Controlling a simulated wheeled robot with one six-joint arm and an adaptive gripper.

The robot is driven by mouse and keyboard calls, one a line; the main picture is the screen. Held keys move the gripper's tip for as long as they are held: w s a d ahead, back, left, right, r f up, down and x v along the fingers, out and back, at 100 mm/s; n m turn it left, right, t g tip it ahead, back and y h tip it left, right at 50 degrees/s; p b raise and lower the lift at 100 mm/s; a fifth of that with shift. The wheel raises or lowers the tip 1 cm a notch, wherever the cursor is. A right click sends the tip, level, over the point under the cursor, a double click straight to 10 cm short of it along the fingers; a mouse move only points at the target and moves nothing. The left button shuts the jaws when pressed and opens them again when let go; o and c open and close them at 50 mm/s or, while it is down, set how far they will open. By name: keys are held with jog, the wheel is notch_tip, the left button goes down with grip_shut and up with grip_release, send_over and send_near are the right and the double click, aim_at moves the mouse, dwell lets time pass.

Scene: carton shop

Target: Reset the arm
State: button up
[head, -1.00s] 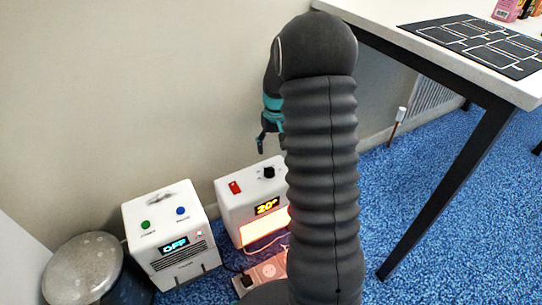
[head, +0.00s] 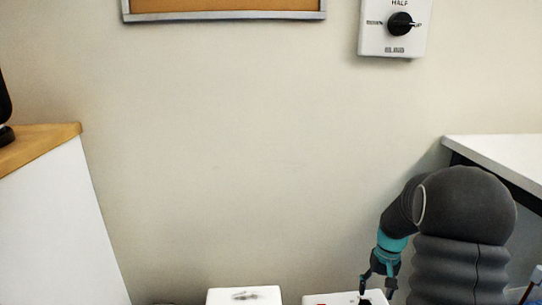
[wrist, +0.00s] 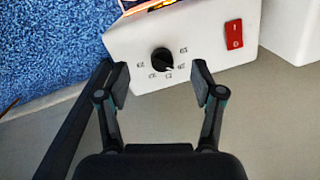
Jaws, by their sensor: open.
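My gripper (head: 378,284) hangs pointing down at the lower right of the head view, in front of the wall. In the wrist view my gripper (wrist: 160,84) is open, with nothing between its two fingers. A white box with a black knob (wrist: 162,60) and a red switch (wrist: 234,35) lies beyond the fingertips. The knob shows between the fingers, apart from them as far as I can tell. In the head view only the top of this white box (head: 318,299) shows at the bottom edge, partly hidden by my gripper.
Another white box (head: 243,296) stands left of it. A white cabinet with a wooden top (head: 40,150) is at the left, and a white table (head: 500,150) at the right. A dial box (head: 392,30) and a framed board (head: 225,8) hang on the wall. Blue carpet (wrist: 50,45) shows in the wrist view.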

jog(key=s+a+r+n+t+p, duration=0.1)
jog(key=s+a+r+t, duration=0.1)
jog(key=s+a+r, duration=0.3)
jog(key=s+a+r+n+t+p, duration=0.1)
jog(key=s+a+r+t, duration=0.1)
jog(key=s+a+r, duration=0.4)
jog(key=s+a+r+t+h+p, duration=0.1)
jog(key=s+a+r, duration=0.4)
jog(key=s+r, duration=0.7)
jog(key=shift+s+a+r+n+t, duration=0.2)
jog(key=shift+s+r+n+t, duration=0.2)
jog(key=shift+s+t, duration=0.45)
